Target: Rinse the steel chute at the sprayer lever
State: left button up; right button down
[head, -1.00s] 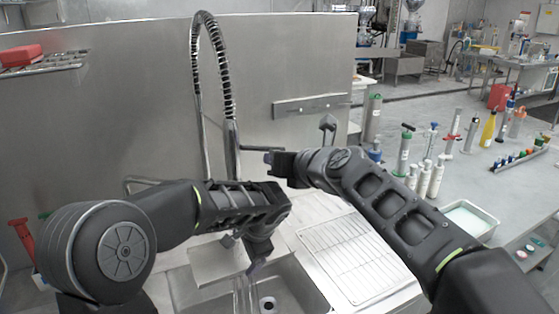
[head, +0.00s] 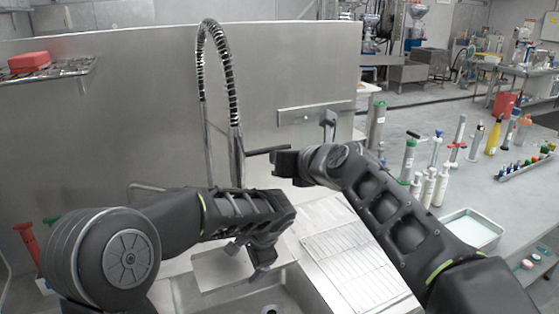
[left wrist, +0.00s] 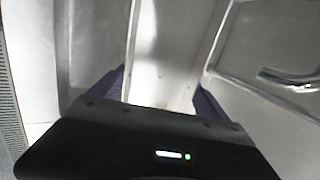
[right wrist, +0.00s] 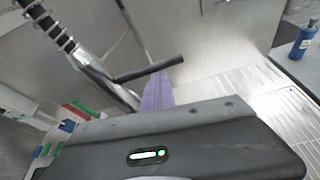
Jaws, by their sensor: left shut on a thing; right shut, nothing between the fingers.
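The steel chute (left wrist: 165,55) is a bright trough between the purple fingers of my left gripper (left wrist: 160,95) in the left wrist view. My left gripper (head: 260,272) is shut on it, low over the sink (head: 205,295). In the head view I cannot clearly separate the chute from the sink metal. The sprayer lever (right wrist: 150,70) is a dark rod standing out from the faucet. It also shows in the head view (head: 266,150). My right gripper (right wrist: 158,92) is shut and empty right beside the lever; contact is not clear.
The coiled sprayer hose (head: 228,80) arches above the sink before a steel back panel (head: 120,130). A ribbed drainboard (head: 350,250) lies right of the sink. Several bottles and a tray of pale liquid (head: 468,230) stand farther right.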

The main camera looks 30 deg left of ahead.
jog(key=shift+r, duration=1.05)
jog(key=shift+d, duration=0.1)
jog(key=f+v, duration=0.1)
jog(key=v, duration=0.8)
jog(key=shift+s+d+f, duration=0.2)
jog(key=shift+s+f, duration=0.1)
jog(key=shift+s, duration=0.15)
jog(key=shift+w, duration=0.1)
